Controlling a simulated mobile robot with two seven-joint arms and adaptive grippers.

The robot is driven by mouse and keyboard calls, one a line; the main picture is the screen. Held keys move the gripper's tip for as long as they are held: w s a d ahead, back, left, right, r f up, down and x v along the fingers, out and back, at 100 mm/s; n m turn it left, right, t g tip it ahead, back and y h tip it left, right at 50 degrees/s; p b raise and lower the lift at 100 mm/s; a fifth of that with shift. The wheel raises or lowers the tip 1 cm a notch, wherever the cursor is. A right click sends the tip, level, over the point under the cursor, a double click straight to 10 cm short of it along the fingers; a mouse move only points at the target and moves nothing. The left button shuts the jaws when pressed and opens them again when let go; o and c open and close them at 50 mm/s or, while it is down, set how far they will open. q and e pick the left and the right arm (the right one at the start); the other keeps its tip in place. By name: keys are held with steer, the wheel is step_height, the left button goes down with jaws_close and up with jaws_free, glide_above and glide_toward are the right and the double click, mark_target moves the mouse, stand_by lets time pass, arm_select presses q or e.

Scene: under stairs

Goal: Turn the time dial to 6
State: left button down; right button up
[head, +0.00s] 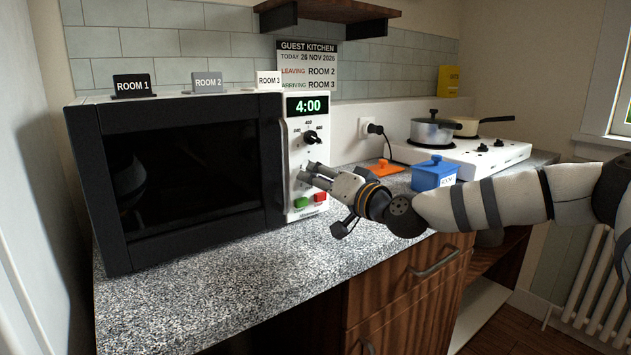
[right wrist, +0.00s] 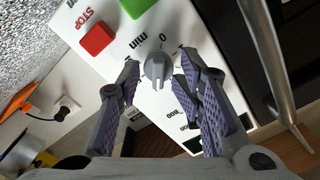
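The microwave (head: 180,165) stands on the counter, and its green display (head: 308,106) reads 4:00. In the head view my right gripper (head: 306,174) is at the control panel and hides the time dial. In the right wrist view the grey time dial (right wrist: 158,68) sits between the fingertips of my right gripper (right wrist: 160,72), near the printed "0" and "min". The fingers are open on either side of it; I cannot tell whether they touch it. The dial's exact pointer position is too small to read. My left gripper is not in view.
Above is the black power dial (head: 311,138); below are the red STOP button (head: 320,196) and green button (head: 300,202). A blue box (head: 433,176), an orange mat (head: 384,168) and a hob with a pot (head: 433,131) stand to the right. The front counter (head: 235,285) is clear.

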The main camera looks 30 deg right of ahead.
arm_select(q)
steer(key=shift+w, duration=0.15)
arm_select(e)
steer(key=shift+w+d, duration=0.15)
steer(key=shift+w, duration=0.1)
steer(key=shift+c, duration=0.4)
jaws_close()
steer(key=shift+m, duration=0.3)
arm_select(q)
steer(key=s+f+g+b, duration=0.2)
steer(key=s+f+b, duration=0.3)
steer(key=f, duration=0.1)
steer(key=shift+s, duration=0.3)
arm_select(e)
steer(key=m, duration=1.8)
steer(key=shift+s+f+m, duration=0.15)
steer(key=shift+m, duration=0.15)
